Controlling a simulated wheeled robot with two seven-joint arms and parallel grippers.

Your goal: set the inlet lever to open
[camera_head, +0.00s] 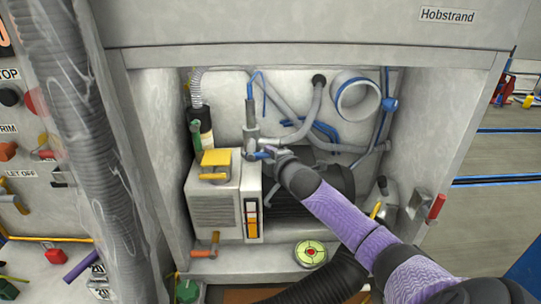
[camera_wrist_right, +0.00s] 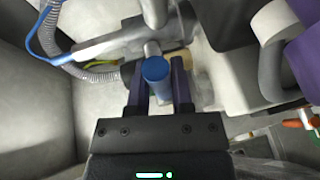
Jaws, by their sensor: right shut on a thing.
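My right arm, in a purple sleeve, reaches into the recess from the lower right in the head view. My right gripper (camera_head: 271,153) is at the grey pipe fitting (camera_head: 250,136) beside the white box. In the right wrist view, its two dark fingers (camera_wrist_right: 157,78) stand on either side of a blue lever handle (camera_wrist_right: 155,70) and are shut on it. The handle is seen end-on there, with a grey pipe fitting (camera_wrist_right: 112,48) behind it. In the head view only a bit of blue shows at the gripper. My left gripper is not in view.
A white box (camera_head: 213,208) with a yellow handle (camera_head: 216,157) stands left of my gripper. Grey pipes (camera_head: 300,128) and a round white duct (camera_head: 357,96) are behind. A red-handled lever (camera_head: 436,207) is at the right wall. A round green-yellow gauge (camera_head: 311,253) sits on the front ledge.

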